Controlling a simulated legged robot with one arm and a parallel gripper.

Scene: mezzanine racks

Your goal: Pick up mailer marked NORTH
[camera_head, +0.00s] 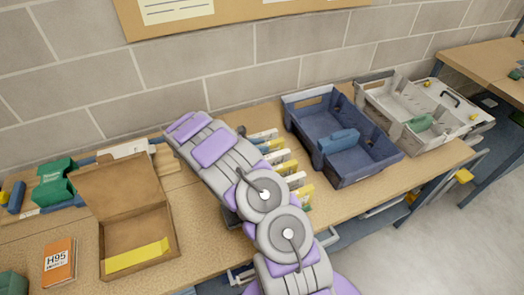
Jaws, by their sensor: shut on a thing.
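I cannot make out a mailer marked NORTH in the head camera view; no such lettering is legible. A row of upright white and yellow pieces (286,167) stands on the bench, partly behind my grey and purple arm. An open brown cardboard box (112,258) at the left has a flat yellow piece (137,256) inside along its front. My arm reaches from the bottom edge up and left over the middle of the bench. My gripper's fingers do not show, and the arm hides what lies beneath it.
A blue tote (368,172) holding a blue piece stands right of my arm, beside a pale grey bin (455,122) with a green piece. An orange box marked H95 (59,262) and a green object (53,183) are at the left. A block wall closes the back.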

